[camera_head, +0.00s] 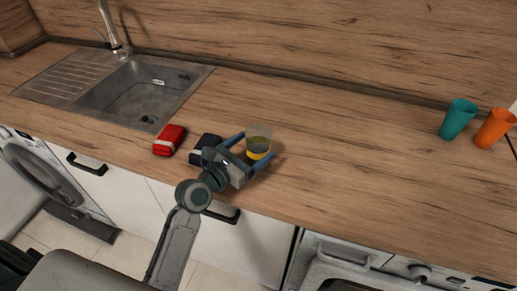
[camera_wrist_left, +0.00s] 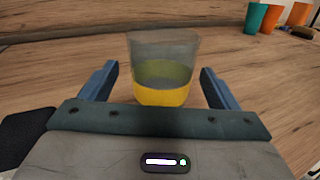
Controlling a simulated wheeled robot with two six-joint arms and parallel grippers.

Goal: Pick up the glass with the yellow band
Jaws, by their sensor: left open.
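The glass with the yellow band (camera_head: 258,142) stands upright on the wooden counter, a clear tumbler with yellow around its lower part. It also shows in the left wrist view (camera_wrist_left: 164,68), in the middle. My left gripper (camera_head: 255,148) is open, with one blue finger on each side of the glass. In the left wrist view its fingers (camera_wrist_left: 160,82) show a gap to the glass on both sides. The bottom of the glass is partly hidden by the gripper body there. My right gripper is not in view.
A red and white box (camera_head: 169,140) and a black item (camera_head: 205,146) lie left of the glass. A sink (camera_head: 135,92) is at the back left. A teal cup (camera_head: 458,119) and an orange cup (camera_head: 494,128) stand far right. The counter between is clear.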

